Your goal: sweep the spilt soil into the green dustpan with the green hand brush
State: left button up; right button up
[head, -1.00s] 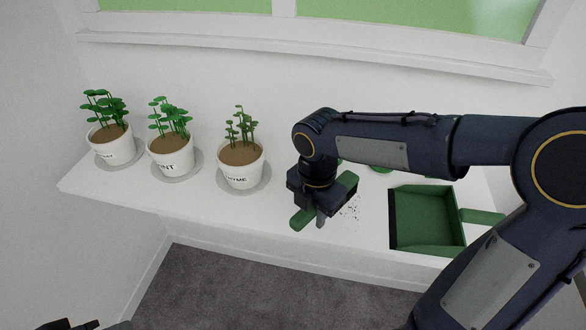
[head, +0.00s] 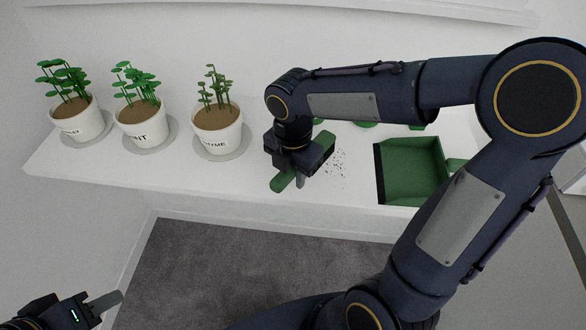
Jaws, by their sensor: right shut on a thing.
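The green hand brush (head: 284,181) is in my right gripper (head: 299,176), which is shut on it just above the white shelf. Part of the brush is hidden by the gripper. The spilt soil (head: 340,165) is a scatter of dark specks on the shelf just right of the brush. The green dustpan (head: 415,168) lies on the shelf right of the soil, its dark edge facing the soil; its handle is partly hidden behind my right arm. My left gripper (head: 108,308) shows at the bottom left, away from the shelf; only part of it is in view.
Three white pots with green plants, a left one (head: 83,124), a middle one (head: 143,128) and a thyme one (head: 218,130), stand on grey saucers left of the brush. Green objects behind my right arm are mostly hidden. The shelf (head: 70,170) has a front edge above grey carpet (head: 230,255).

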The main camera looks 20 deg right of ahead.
aim_at(308, 196)
pick_arm(q)
jog(key=shift+f, duration=0.45)
pick_arm(e)
jog(key=shift+f, duration=0.65)
pick_arm(q)
jog(key=shift+f, duration=0.1)
pick_arm(e)
jog(key=shift+f, duration=0.15)
jog(key=shift+f+b, duration=0.85)
jog(key=shift+f, duration=0.05)
pick_arm(q)
jog(key=shift+f, duration=0.65)
pick_arm(e)
jog(key=shift+s+d+f, duration=0.1)
jog(key=shift+s+d, duration=0.4)
jog(key=shift+d, duration=0.2)
jog(key=shift+s+d+f, duration=0.1)
jog(key=shift+s+d, duration=0.35)
jog(key=shift+d, duration=0.25)
jog(key=shift+s+d+r, duration=0.1)
jog(key=shift+s+d, duration=0.35)
jog(key=shift+d, duration=0.25)
jog(key=shift+s+d+r, duration=0.1)
jog(key=shift+s+d, duration=0.35)
jog(key=shift+d, duration=0.25)
jog(key=shift+r, duration=0.1)
